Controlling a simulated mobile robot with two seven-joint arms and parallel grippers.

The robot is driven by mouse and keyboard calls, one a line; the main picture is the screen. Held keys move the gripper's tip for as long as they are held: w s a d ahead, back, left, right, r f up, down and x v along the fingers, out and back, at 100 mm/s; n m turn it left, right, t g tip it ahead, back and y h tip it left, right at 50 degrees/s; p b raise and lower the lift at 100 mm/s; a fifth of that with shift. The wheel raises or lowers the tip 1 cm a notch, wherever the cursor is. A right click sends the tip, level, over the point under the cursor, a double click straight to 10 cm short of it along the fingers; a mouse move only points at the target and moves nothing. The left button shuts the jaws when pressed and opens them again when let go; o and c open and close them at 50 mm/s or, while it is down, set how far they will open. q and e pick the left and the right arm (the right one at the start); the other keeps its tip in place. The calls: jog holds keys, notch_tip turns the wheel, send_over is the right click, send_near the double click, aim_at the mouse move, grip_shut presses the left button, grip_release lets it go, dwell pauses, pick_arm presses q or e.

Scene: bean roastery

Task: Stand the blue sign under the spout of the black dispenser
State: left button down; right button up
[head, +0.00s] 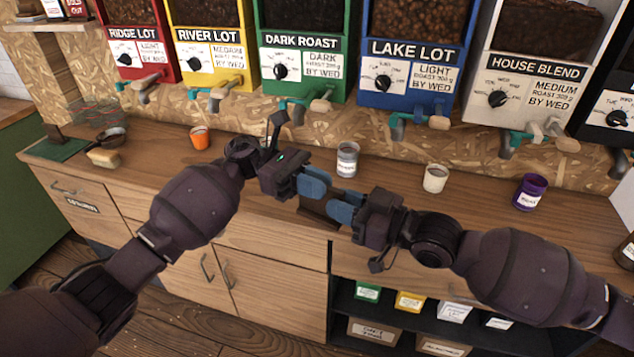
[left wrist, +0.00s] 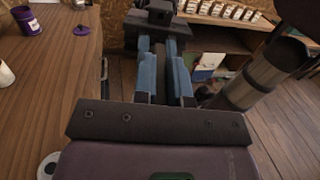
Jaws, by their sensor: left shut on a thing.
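My left gripper (head: 318,186) is over the counter's front edge, shut on a dark flat piece (head: 316,214). This may be the blue sign seen edge-on or from behind; no printed face shows. In the left wrist view the blue fingers of the left gripper (left wrist: 163,78) have a narrow dark strip between them. My right gripper (head: 342,211) is right up against the left one at the same piece; its grip is hidden. The black dispenser (head: 605,112), cut off at the right edge, has a spout (head: 620,162) above the counter.
Red, yellow, green, blue and white dispensers line the wall. On the counter (head: 400,215) stand an orange cup (head: 199,137), a grey tin (head: 347,159), a white cup (head: 435,178) and a purple tin (head: 530,192). An open shelf is below.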

jog(key=o, duration=0.3)
jog(key=v, duration=1.2)
jog(key=s+a+f+m+t+h, duration=0.25)
jog(key=s+f+m+t, duration=0.35)
jog(key=f+m, duration=0.4)
jog(key=s+d+f+g+h, duration=0.1)
jog(key=s+d+f+h, duration=0.1)
jog(key=d+f+h, duration=0.2)
jog(key=s+d+f+m+h, duration=0.1)
jog(key=s+d+f+h, duration=0.2)
jog(key=d+f+h, duration=0.2)
jog(key=s+d+f+g+h, duration=0.1)
jog(key=d+f+h, duration=0.3)
jog(key=d+f, duration=0.4)
jog(key=shift+s+d+f+m+g+h, duration=0.1)
jog(key=shift+s+f+m+g+h, duration=0.1)
jog(key=shift+s, duration=0.25)
jog(key=shift+s+d+f+m+g+h, duration=0.1)
jog(key=shift+s+f+h, duration=0.1)
jog(key=shift+s, duration=0.25)
